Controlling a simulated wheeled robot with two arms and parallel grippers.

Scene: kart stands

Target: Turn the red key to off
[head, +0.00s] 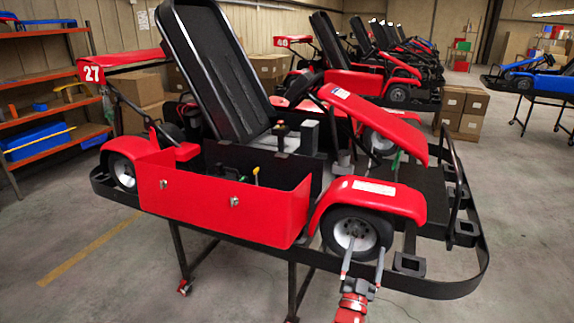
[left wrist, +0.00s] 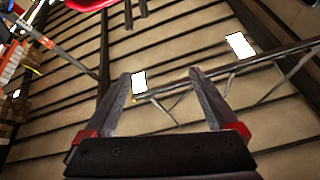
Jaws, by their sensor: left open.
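The red kart (head: 220,190) stands raised on a metal stand in the head view, its black seat (head: 215,70) tilted back. I cannot make out the red key for certain. A small dark part with a hint of red (head: 280,130) stands beside the seat, too small to read its position. My left gripper (head: 365,247) is in front of the kart's front wheel (head: 357,232), fingers up, apart and empty. In the left wrist view its two fingers (left wrist: 160,78) are spread with nothing between them. My right gripper is not in view.
The black bumper rail (head: 440,288) runs around the kart's near side, close to my left gripper. Shelves (head: 40,78) stand at the left, more karts (head: 397,93) and cardboard boxes (head: 462,112) behind. The floor at the right (head: 530,220) is clear.

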